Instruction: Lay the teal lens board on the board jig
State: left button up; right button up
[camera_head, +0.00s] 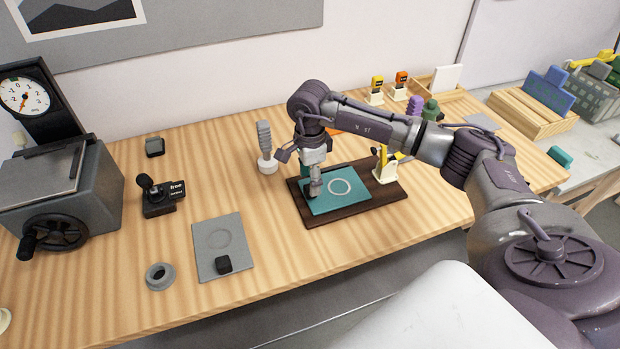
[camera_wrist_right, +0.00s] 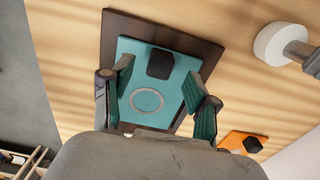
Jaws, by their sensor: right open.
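The teal lens board (camera_head: 345,198) lies on the dark brown board jig (camera_head: 385,207), within its edges and seemingly flat. It has a pale ring and a black knob, both clear in the right wrist view, where the board (camera_wrist_right: 180,90) also shows. My right gripper (camera_head: 313,182) is over the left part of the board, pointing down. In the right wrist view the open gripper (camera_wrist_right: 158,78) has its two fingers apart, on either side of the knob, with nothing gripped. Whether a finger touches the board, I cannot tell. My left gripper is not in view.
A grey board (camera_head: 205,232) with a black knob lies left of the jig. A grey brush-like tool (camera_head: 265,143) stands behind. An orange plate (camera_wrist_right: 240,143) is near the jig. A yellow-and-white clamp (camera_head: 385,165) stands at the jig's right. Bare wood lies in front.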

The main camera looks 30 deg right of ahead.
jog(key=shift+r+p, duration=1.35)
jog(key=shift+r, duration=1.15)
notch_tip(320, 180, up, 12)
